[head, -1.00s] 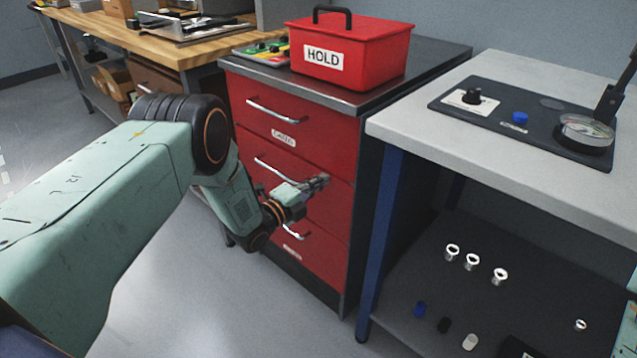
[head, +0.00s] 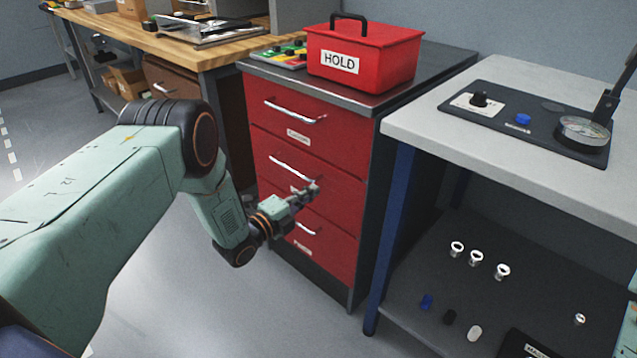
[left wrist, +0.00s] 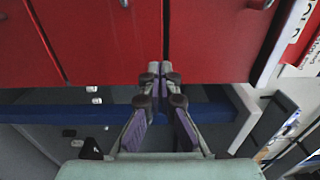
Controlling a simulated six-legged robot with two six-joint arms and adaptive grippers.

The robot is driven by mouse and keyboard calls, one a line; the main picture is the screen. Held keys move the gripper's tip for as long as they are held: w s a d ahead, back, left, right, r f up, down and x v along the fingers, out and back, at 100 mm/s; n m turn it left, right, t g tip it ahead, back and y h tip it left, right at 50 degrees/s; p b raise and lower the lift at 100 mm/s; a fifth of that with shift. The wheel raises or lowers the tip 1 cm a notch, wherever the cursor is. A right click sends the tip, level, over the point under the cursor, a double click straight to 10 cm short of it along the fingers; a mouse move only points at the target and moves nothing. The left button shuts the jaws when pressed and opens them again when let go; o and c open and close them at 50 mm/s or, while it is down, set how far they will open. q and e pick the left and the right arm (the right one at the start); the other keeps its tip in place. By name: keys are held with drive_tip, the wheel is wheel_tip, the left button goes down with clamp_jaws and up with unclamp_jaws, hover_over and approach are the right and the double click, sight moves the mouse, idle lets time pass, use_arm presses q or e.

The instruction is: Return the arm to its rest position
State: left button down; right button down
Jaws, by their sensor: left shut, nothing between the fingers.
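My left arm comes in from the left in the head view. Its gripper (head: 312,190) is shut and empty, in front of the middle and lower drawers of the red drawer cabinet (head: 345,183). In the left wrist view the two fingertips (left wrist: 160,70) meet with nothing between them, and the red drawer fronts (left wrist: 110,40) fill the upper part. All the drawers look shut. I cannot tell the exact gap between the fingertips and the drawer fronts. My right gripper is not in view.
A red HOLD box (head: 365,60) stands on the cabinet top. A grey bench (head: 430,120) with a gauge panel (head: 540,122) stands right of the cabinet, with small parts on its lower shelf (head: 410,285). A wooden bench (head: 215,50) is behind left. The floor (head: 190,290) beside my arm is clear.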

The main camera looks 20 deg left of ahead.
use_arm(q)
drive_tip(key=s+a+f+n+g+y+p, duration=0.1)
drive_tip(key=s+f+n+g+y, duration=0.25)
drive_tip(key=s+f+n, duration=0.55)
drive_tip(key=s+f+n+g+y+p, duration=0.2)
drive_tip(key=s+f+n+g, duration=0.4)
drive_tip(key=s, duration=0.5)
drive_tip(key=s+d+r+n+g+p, duration=0.1)
drive_tip(key=s+r+n+g, duration=0.2)
drive_tip(key=s, duration=0.9)
drive_tip(key=s+d+r+n+g+y+p, duration=0.1)
drive_tip(key=s+r+n+g, duration=0.3)
drive_tip(key=s, duration=0.9)
wheel_tip(320, 180, up, 2)
drive_tip(key=shift+s+d+r+n+p, duration=0.1)
drive_tip(key=shift+s+d+n+p, duration=0.05)
drive_tip(key=shift+d+n+p, duration=0.35)
drive_tip(key=shift+y, duration=0.25)
